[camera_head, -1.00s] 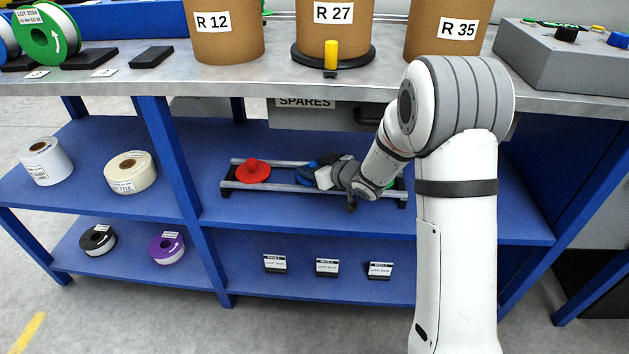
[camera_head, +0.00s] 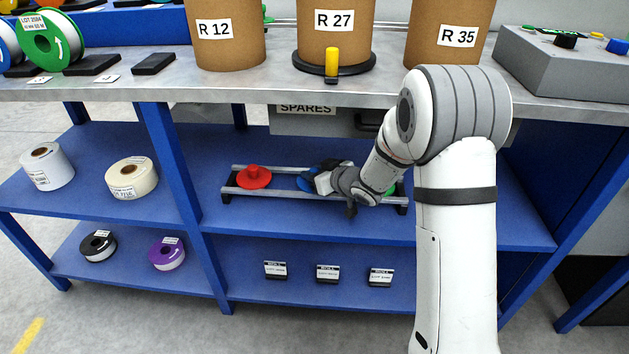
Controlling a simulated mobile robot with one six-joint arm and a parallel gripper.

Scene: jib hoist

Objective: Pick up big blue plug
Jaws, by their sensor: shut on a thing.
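The big blue plug (camera_head: 305,183) is on the metal rail rack (camera_head: 233,190) on the middle blue shelf, between a red plug (camera_head: 254,177) and a green plug (camera_head: 390,188). Only part of its blue disc shows; my gripper hides the rest. My gripper (camera_head: 313,176) reaches in from the right and is shut on the blue plug. The fingertips are small and partly hidden by the wrist. I cannot tell whether the plug is clear of the rails.
The workbench top (camera_head: 280,83) overhangs the shelf, with a SPARES drawer (camera_head: 290,121) under it. A blue post (camera_head: 172,160) stands left of the rack. Rolls sit on the left shelves.

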